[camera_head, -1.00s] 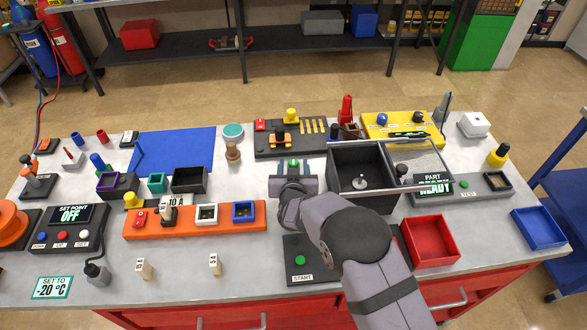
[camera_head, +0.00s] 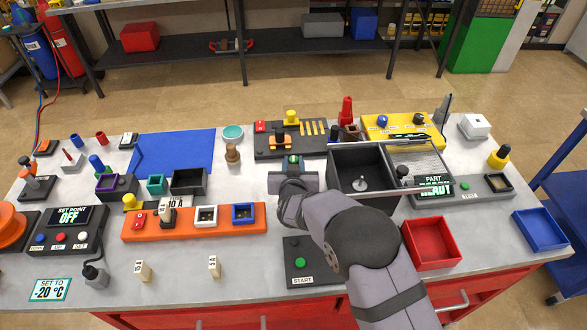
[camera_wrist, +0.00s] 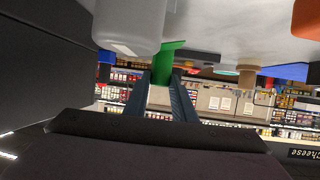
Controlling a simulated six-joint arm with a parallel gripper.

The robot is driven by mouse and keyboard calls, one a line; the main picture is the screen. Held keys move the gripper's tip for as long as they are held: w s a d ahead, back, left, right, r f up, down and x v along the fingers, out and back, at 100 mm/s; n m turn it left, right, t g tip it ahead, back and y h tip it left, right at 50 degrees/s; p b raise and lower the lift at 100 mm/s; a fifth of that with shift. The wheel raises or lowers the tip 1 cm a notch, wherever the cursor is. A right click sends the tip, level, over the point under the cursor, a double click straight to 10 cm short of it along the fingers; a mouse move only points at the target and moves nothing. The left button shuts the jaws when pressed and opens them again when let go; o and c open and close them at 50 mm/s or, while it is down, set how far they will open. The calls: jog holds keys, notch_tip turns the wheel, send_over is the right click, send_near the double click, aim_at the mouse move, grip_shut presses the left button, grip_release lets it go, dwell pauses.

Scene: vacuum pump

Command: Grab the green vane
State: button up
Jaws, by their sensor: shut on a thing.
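The green vane (camera_head: 293,159) shows as a small green piece between my gripper's fingertips in the head view. In the wrist view the green piece (camera_wrist: 172,52) rises between the two dark fingers. My gripper (camera_head: 293,162) is shut on it, left of the black open box (camera_head: 338,188). My gripper and wrist hide most of the vane's lower part and the surface directly below it in the head view. I cannot tell whether the vane touches anything below.
The black box stands close on the right, with a metal rod (camera_head: 385,191) across its front. A black rack with yellow strips (camera_head: 262,147) lies behind the gripper. An orange block (camera_head: 185,224) is at the left, a red tray (camera_head: 455,257) at the front right.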

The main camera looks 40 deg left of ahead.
notch_tip(320, 180, up, 8)
jog(key=b, duration=0.1)
dwell(0.4)
